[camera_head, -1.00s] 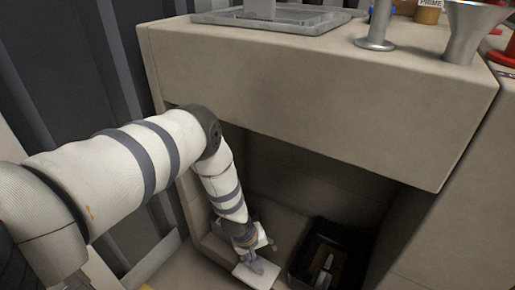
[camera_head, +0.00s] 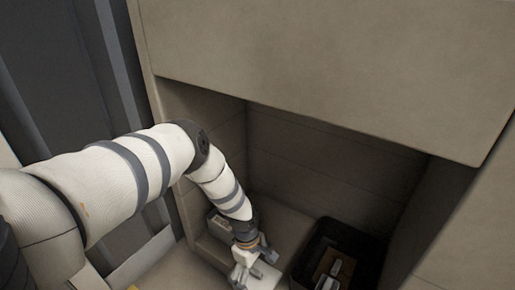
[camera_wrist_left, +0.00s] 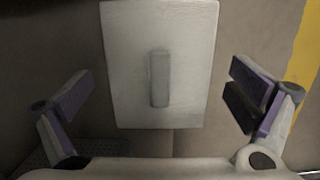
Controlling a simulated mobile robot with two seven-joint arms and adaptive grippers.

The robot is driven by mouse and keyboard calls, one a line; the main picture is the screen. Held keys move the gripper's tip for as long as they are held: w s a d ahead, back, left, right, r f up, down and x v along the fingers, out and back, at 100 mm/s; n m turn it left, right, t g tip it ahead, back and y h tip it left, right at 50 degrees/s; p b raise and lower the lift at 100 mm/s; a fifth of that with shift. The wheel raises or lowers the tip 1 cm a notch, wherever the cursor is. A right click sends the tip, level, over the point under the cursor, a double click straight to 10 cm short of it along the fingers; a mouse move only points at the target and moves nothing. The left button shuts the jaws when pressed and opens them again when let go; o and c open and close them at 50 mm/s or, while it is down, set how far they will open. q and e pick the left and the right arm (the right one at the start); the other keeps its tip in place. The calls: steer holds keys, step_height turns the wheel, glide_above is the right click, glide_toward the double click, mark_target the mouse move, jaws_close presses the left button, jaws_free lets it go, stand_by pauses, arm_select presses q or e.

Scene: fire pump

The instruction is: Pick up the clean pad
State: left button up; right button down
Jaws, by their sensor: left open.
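The clean pad (camera_wrist_left: 185,100) is a pale rectangular slab with a grey bar handle (camera_wrist_left: 159,78) standing up along its middle. In the left wrist view it lies flat at upper centre, between my spread fingers. In the head view the pad (camera_head: 266,273) shows partly at the bottom, beside and behind my left gripper (camera_head: 241,279). My left gripper (camera_wrist_left: 161,95) is open and empty, with one finger on each side of the handle. The fingers look apart from pad and handle; the height gap is hard to judge. My right gripper is not in view.
A black open bin (camera_head: 311,259) stands right of the pad, with a brown handled item (camera_head: 330,268) inside. A small grey box (camera_head: 218,224) sits behind my left wrist. The recess lies under a beige counter (camera_head: 330,70). A yellow stripe (camera_wrist_left: 304,55) runs at right.

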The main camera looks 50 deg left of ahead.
arm_select(q)
steer(key=c, duration=1)
